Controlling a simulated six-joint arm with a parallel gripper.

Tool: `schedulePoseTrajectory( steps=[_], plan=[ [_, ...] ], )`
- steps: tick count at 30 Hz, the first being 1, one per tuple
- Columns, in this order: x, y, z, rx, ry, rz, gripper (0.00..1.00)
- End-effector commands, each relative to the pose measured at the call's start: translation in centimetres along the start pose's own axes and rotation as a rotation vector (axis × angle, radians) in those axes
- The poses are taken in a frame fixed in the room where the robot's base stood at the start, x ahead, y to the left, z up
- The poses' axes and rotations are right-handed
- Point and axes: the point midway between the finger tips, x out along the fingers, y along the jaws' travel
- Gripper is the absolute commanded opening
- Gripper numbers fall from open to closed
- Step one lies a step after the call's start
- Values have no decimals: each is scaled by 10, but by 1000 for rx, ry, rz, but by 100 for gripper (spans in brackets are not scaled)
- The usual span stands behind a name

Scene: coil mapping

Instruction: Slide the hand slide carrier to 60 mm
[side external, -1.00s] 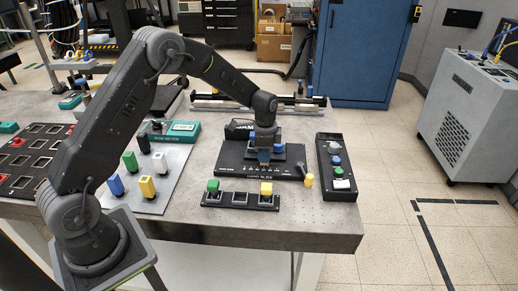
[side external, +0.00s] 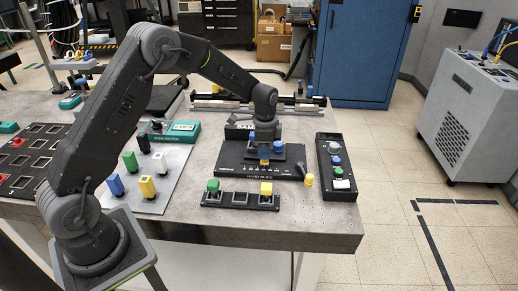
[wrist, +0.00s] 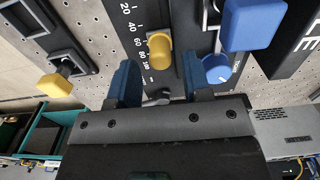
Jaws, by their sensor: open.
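The hand slide carrier shows as a yellow knob (wrist: 160,48) beside a printed scale (wrist: 137,42) on a black panel in the wrist view. It stands near the 60 to 80 marks, but the slanted view hides its exact reading. In the side view the yellow knob (side external: 264,163) shows just below my gripper (side external: 264,152). My gripper (wrist: 158,65) is open. Its two blue fingers stand on either side of the knob's line, with visible gaps and no clear contact. The depth between fingertips and knob is hard to tell.
A blue dial (wrist: 217,69) and a larger blue knob (wrist: 253,22) stand close to the right finger in the wrist view. A black strip (side external: 238,203) with green and yellow blocks lies in front of the panel (side external: 232,171). A button box (side external: 337,168) stands at right.

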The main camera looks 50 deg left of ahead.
Motion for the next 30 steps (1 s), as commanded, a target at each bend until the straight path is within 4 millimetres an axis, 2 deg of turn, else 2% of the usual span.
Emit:
schedulePoseTrajectory(
  steps=[18,30],
  plan=[
    [-47,0,0,0,1,-2,45],
    [-51,0,0,-1,1,-1,45]
  ],
)
